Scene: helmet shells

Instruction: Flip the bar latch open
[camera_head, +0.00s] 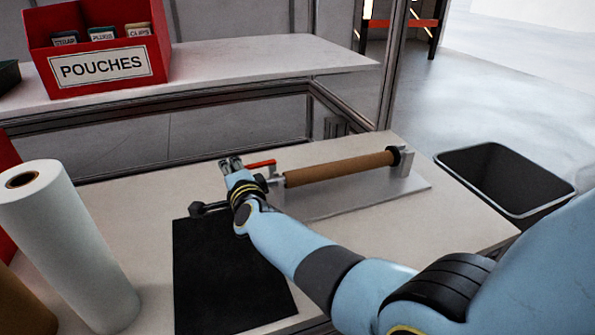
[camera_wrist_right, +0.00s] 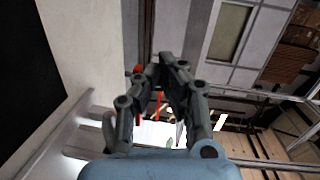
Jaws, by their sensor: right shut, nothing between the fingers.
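The bar latch shows as a red lever (camera_head: 262,163) lying roughly level at the left end of a brown roller bar (camera_head: 340,168). The bar sits in grey end brackets (camera_head: 403,160) on a pale plate (camera_head: 350,198). My right gripper (camera_head: 231,162) is shut and empty, with its fingertips just left of the lever; I cannot tell whether they touch. In the right wrist view its fingers (camera_wrist_right: 165,62) close together, with small red parts near them that I cannot identify for sure. My left gripper is not in view.
A black mat (camera_head: 225,280) lies in front, with a dark knobbed object (camera_head: 208,208) partly behind my wrist. A white roll (camera_head: 70,245) stands at left. A red pouches bin (camera_head: 98,60) sits on the rear shelf. An empty dark bin (camera_head: 505,180) stands right.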

